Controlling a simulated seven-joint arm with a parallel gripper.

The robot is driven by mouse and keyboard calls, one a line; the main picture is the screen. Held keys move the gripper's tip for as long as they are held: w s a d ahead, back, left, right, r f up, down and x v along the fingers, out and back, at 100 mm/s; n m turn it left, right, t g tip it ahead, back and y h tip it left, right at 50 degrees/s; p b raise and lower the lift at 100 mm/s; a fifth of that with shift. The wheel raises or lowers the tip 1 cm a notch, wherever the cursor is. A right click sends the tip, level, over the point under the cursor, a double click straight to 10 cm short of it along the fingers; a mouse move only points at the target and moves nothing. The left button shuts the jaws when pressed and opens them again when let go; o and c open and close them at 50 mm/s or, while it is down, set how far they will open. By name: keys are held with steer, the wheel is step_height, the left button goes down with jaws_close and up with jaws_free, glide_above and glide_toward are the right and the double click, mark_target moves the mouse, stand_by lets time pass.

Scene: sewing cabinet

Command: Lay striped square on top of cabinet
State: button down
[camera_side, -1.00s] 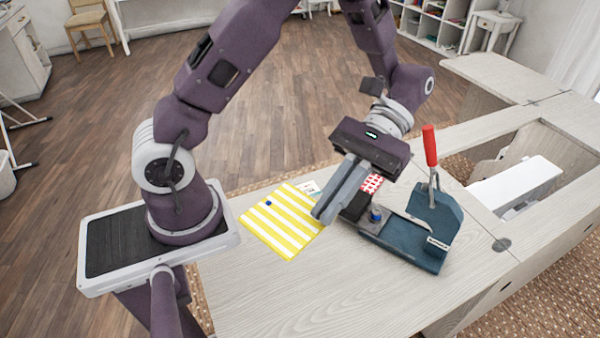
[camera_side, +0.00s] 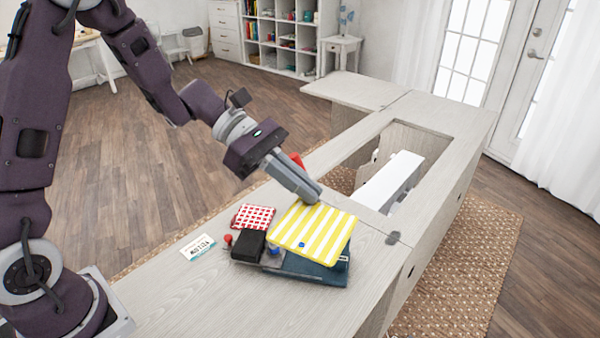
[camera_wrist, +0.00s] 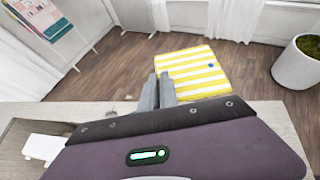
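The striped square (camera_side: 322,226) is a yellow and white flat piece with a blue dot near one edge. It is raised and slightly tilted over the blue press (camera_side: 310,272), hiding most of it. My gripper (camera_side: 308,192) is shut on the far edge of the square in the side view. In the wrist view my gripper's fingers (camera_wrist: 166,92) are close together at the left edge of the striped square (camera_wrist: 196,70). The cabinet (camera_side: 225,305) is a long pale wood top with an open well.
A red-and-white dotted square (camera_side: 253,217), a black block (camera_side: 248,245) and a small printed card (camera_side: 198,247) lie left of the press. A white machine (camera_side: 392,182) sits in the well. The near left cabinet top is bare. The red handle (camera_side: 297,160) is close behind my gripper.

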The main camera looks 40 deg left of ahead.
mark_target(301, 298)
step_height(301, 298, down, 28)
steer(key=shift+f, duration=0.25)
steer(key=shift+s+a, duration=0.1)
steer(key=shift+a, duration=0.05)
stand_by(0.4)
steer(key=shift+f, duration=0.35)
stand_by(1.8)
steer(key=c, duration=1.5)
jaws_free()
steer(key=shift+c, duration=0.2)
steer(key=v, duration=0.7)
